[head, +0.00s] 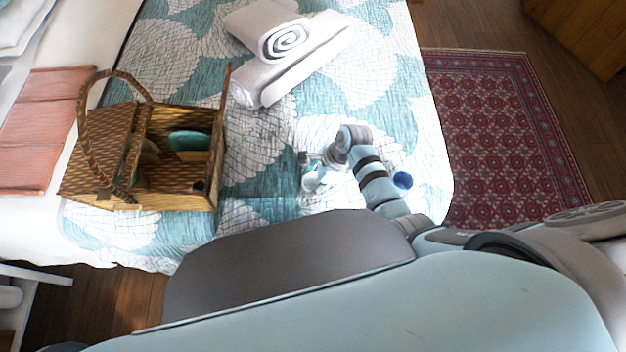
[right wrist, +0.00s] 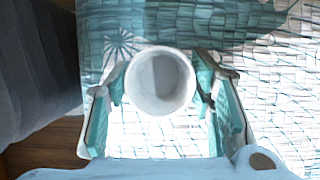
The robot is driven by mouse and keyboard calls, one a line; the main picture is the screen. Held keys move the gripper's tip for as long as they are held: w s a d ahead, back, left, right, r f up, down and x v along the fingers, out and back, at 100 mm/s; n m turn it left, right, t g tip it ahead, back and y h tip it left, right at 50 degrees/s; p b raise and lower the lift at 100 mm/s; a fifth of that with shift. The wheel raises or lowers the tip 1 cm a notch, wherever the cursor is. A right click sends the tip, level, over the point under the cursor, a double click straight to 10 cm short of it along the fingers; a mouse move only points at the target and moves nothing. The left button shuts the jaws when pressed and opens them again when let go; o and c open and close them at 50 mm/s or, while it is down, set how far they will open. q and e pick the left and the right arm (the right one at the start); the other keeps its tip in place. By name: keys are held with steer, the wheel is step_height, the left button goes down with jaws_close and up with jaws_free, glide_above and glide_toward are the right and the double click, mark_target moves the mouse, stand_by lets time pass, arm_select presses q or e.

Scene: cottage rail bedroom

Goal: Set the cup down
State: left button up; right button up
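A white cup (right wrist: 160,80) is between the two fingers of my right gripper (right wrist: 162,88) in the right wrist view, its round opening facing the camera. The fingers converge on its two sides and appear to touch it, so the gripper looks shut on the cup. In the head view the cup (head: 309,183) is small and partly hidden by my right gripper (head: 314,172), over the teal and white bedspread (head: 262,195). Whether the cup's base touches the bedspread is hidden. My left gripper is not in view.
An open wicker picnic basket (head: 95,165) with a teal item inside stands left of my right gripper. Rolled and folded white towels (head: 290,60) lie farther back. The bedspread between basket and gripper is clear. The bed's right edge drops to a red patterned rug (head: 500,130).

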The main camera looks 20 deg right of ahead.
steer(key=shift+o, duration=1.3)
steer(key=p+v, duration=0.4)
steer(key=v, duration=0.8)
steer(key=shift+r+p, duration=0.15)
steer(key=shift+p, duration=0.2)
steer(key=shift+s+d, duration=0.1)
steer(key=shift+d, duration=0.05)
